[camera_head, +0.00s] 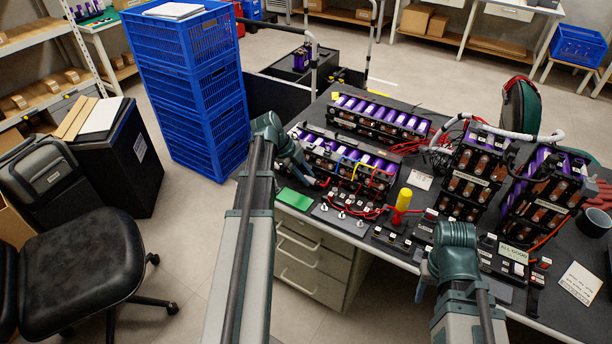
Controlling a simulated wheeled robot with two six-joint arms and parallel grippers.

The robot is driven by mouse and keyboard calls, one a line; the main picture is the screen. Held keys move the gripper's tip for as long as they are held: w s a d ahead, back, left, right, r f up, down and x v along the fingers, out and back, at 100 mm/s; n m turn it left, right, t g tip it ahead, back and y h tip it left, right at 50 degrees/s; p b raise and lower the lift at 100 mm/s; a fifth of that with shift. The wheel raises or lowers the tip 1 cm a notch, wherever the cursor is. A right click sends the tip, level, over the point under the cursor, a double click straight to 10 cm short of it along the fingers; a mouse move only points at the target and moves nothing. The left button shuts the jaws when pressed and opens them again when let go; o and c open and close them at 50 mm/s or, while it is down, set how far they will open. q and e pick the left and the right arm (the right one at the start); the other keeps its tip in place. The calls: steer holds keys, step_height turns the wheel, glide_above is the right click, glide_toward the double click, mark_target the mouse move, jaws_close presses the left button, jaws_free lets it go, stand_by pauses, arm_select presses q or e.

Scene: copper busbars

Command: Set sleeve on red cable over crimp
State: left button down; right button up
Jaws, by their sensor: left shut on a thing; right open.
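My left gripper (318,181) reaches over the near left end of the front battery module (345,160). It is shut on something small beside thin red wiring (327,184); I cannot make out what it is. More red cable (368,212) loops along the front of the table by the yellow-handled tool (403,199). The sleeve and the crimp are too small to tell apart. My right gripper (420,291) is open at the table's front edge, partly hidden by its own wrist, and looks empty.
Another purple-celled module (380,117) lies behind. Upright modules (545,195) stand at the right. A green pad (295,200) and a row of small terminal blocks (390,238) line the front edge. A dark cup (593,222) stands far right. Blue crates (190,90) are stacked left of the table.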

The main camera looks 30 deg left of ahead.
stand_by(0.5)
arm_select(q)
steer(key=a, duration=0.5)
steer(key=shift+d, duration=0.1)
steer(key=c, duration=0.7)
jaws_free()
steer(key=shift+r, duration=0.1)
